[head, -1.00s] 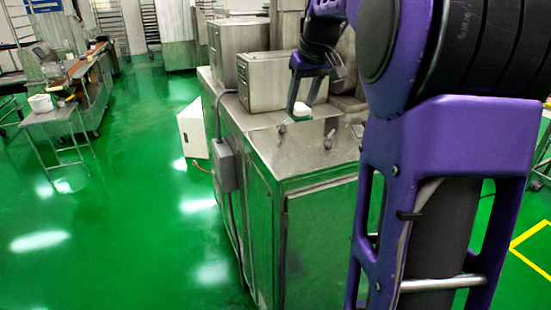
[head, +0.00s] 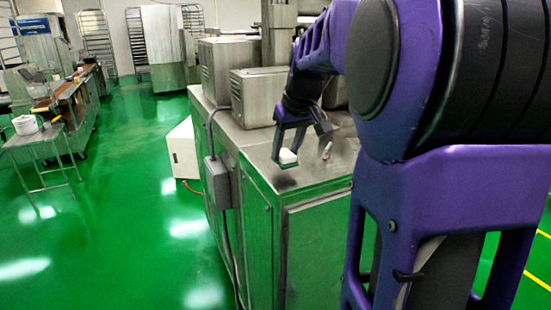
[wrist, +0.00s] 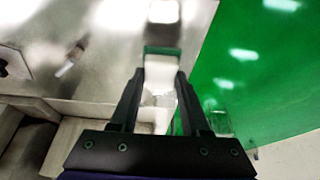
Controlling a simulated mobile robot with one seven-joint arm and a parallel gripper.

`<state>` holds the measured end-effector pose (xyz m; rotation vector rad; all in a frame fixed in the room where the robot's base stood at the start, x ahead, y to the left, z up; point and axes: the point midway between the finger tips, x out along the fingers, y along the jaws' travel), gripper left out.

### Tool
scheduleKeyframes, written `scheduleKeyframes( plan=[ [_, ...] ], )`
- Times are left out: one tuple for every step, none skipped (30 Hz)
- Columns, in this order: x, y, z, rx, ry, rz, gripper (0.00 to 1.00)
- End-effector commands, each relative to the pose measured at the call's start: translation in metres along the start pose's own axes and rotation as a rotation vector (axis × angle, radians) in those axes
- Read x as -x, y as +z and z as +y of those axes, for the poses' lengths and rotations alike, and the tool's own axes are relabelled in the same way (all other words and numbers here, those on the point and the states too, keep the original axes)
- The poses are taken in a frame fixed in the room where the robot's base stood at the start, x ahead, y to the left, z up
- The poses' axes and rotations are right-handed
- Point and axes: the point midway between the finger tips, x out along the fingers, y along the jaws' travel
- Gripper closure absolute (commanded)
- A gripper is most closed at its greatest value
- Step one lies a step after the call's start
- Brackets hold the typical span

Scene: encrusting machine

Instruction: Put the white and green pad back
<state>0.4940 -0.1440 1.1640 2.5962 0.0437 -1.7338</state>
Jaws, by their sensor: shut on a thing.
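My gripper (head: 290,150) is shut on the white and green pad (head: 288,157), over the near left part of the metal machine top (head: 312,172). In the wrist view my gripper (wrist: 159,75) has the pad (wrist: 161,68) between its fingertips. The pad shows a white face and a green strip at its far edge. In the head view mostly its white side shows. A dark shadow lies on the top below it, and the pad looks held above the surface.
A small metal knob (head: 327,151) stands on the top right of the pad. Metal boxes (head: 258,97) stand behind. A grey electrical box (head: 218,182) is on the machine's left side. Green floor is open to the left, with a small table (head: 40,140) farther off.

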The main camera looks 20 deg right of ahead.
Motion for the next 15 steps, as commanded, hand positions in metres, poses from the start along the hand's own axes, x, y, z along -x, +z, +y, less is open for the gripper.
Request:
scheduleKeyframes(
  plan=[
    [-0.01,0.005,0.0,-0.001,-0.002,-0.003,0.98],
    [-0.013,0.006,0.0,-0.001,-0.001,-0.003,0.98],
    [-0.018,0.008,0.0,-0.001,-0.002,-0.003,0.98],
    [-0.019,0.008,0.0,0.0,-0.001,-0.002,0.98],
    [-0.02,0.008,0.0,0.0,-0.001,-0.001,0.98],
    [-0.02,0.008,0.0,0.0,-0.001,0.0,0.98],
    [-0.019,0.008,0.0,0.001,0.0,0.0,0.98],
    [-0.019,0.008,0.0,0.001,0.0,0.0,0.98],
    [-0.019,0.008,0.0,0.001,0.0,0.0,0.98],
    [-0.019,0.008,0.0,0.0,0.0,0.0,0.98],
    [-0.019,0.008,0.0,0.0,0.0,0.0,0.98],
    [-0.02,0.008,0.0,0.0,0.0,0.0,0.98],
    [-0.021,0.009,0.0,0.0,-0.001,0.0,0.98],
    [-0.022,0.009,0.0,0.0,0.0,0.0,0.98],
    [-0.023,0.01,0.0,0.0,0.0,0.0,0.98]
  ],
)
